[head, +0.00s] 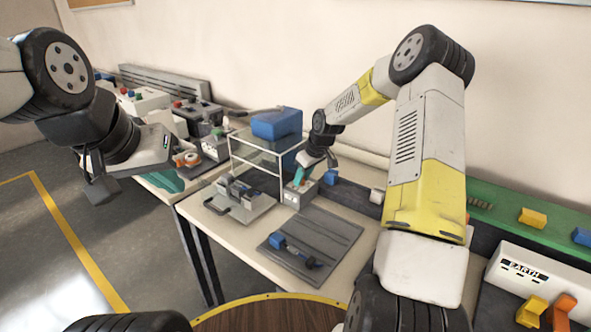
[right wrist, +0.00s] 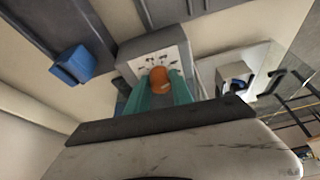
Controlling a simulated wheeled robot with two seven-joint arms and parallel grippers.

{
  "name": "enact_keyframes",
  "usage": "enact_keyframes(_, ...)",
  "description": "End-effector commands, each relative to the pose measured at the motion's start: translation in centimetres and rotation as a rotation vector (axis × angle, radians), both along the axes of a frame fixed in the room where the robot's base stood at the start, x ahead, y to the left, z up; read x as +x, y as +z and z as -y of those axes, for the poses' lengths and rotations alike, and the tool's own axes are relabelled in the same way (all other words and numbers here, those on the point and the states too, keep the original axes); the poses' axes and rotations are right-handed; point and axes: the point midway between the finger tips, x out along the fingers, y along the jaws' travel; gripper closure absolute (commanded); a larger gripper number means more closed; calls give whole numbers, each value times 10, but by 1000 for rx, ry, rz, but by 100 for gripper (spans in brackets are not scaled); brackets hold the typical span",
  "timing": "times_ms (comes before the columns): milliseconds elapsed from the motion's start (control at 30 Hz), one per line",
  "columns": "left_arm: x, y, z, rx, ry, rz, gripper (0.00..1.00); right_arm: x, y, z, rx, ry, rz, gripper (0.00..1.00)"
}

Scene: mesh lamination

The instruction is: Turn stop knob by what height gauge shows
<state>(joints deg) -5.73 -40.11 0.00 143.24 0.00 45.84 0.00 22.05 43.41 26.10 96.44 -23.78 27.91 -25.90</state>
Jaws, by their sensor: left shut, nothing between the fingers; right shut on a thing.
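An orange knob (right wrist: 158,80) sits on the pale dial face (right wrist: 150,58) of a small grey box, with dark marks fanned around it. My right gripper (right wrist: 158,92) is shut on the knob, one teal finger on each side. In the head view my right gripper (head: 302,176) is at the small grey box (head: 297,195), and the knob is hidden there. My left gripper (head: 100,188) is shut and empty, in the air left of the table. I cannot make out a height gauge reading in either view.
A pale plate with a clamp-like device (head: 255,209) lies left of the box. A dark grooved board (head: 335,235) holds a blue and black tool (head: 291,251). A clear rack (head: 250,152) with a blue block (head: 277,124) stands behind. A white EARTH box (head: 540,272) stands right.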

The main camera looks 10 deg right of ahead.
Motion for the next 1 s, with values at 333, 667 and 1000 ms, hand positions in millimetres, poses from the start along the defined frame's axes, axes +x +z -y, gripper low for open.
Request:
enact_keyframes(333, 0, 0, 0, 0, 0, 0, 100, 1, 1, 0, 0, 0, 3, 51)
enact_keyframes(667, 0, 0, 0, 0, 0, 0, 100, 0, 3, 1, 0, 1, 2, 51)
enact_keyframes(1000, 0, 0, 0, 0, 0, 0, 100, -15, 52, 14, -1, -1, 3, 51)
